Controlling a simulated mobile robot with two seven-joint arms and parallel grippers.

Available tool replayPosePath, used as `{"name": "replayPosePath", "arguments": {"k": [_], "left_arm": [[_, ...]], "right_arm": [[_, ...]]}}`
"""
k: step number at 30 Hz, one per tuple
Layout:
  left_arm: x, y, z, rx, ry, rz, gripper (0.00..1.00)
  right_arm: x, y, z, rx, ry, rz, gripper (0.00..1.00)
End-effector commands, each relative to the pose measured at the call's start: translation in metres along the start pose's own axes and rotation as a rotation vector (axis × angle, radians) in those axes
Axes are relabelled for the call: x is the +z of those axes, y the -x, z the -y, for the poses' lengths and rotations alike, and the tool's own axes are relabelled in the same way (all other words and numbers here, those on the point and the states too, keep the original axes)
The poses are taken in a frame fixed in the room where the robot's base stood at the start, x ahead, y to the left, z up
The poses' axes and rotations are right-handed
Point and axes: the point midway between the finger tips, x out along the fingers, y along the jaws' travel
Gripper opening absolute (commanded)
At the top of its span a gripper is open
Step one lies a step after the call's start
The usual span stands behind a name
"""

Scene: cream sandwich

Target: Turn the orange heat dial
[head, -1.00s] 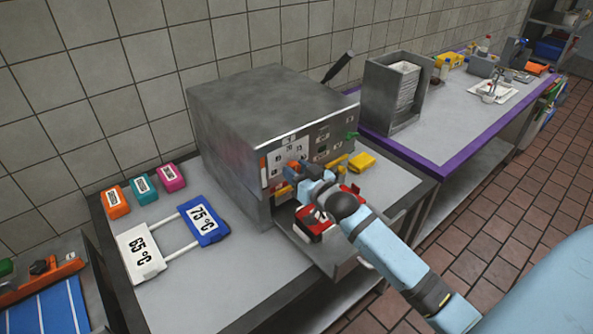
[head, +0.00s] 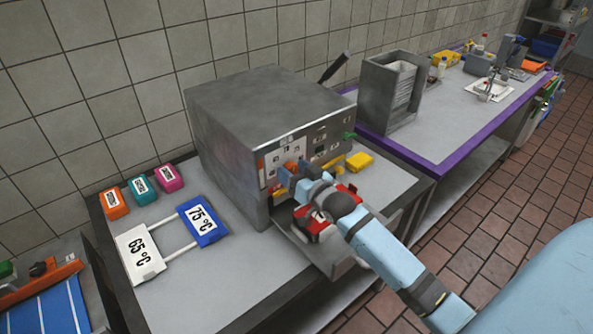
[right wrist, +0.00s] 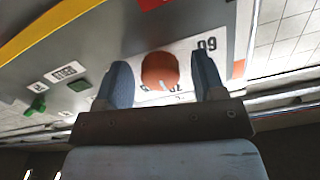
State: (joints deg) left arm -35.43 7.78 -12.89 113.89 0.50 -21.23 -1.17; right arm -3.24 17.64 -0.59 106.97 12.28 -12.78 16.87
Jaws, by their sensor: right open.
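The orange heat dial (right wrist: 160,71) sits on a white numbered plate on the machine's front panel. In the right wrist view it shows between the two blue fingers of my right gripper (right wrist: 163,85). The fingers are open, with a visible gap on each side of the dial. In the head view the right gripper (head: 297,172) is at the panel and a bit of the orange dial (head: 291,165) shows by it. The metal machine (head: 238,125) stands on the grey table. My left gripper is not in view.
A red item (head: 313,222) lies on the tray below my right arm. A green knob (head: 349,136) is on the panel's right side. A 65 °C card (head: 139,254) and a blue 75 °C card (head: 202,220) lie left of the machine. A yellow block (head: 360,161) is at right.

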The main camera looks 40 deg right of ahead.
Motion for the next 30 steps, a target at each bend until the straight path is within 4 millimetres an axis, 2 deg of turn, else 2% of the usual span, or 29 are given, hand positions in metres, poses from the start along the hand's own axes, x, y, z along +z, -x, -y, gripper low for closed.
{"name": "replayPosePath", "arguments": {"k": [5,15,21,25,30], "left_arm": [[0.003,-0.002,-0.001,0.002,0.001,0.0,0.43],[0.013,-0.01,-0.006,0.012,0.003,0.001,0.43],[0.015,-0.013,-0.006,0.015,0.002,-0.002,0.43],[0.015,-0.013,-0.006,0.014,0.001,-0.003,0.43],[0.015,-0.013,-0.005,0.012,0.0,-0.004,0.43]], "right_arm": [[0.003,0.014,-0.001,0.0,0.0,0.002,0.63],[0.004,0.09,-0.001,0.0,0.0,0.003,0.63],[0.002,0.123,0.0,0.0,-0.001,0.002,0.63],[0.001,0.134,0.0,0.0,-0.001,0.0,0.63],[0.0,0.138,0.0,0.0,0.0,-0.001,0.63]]}}
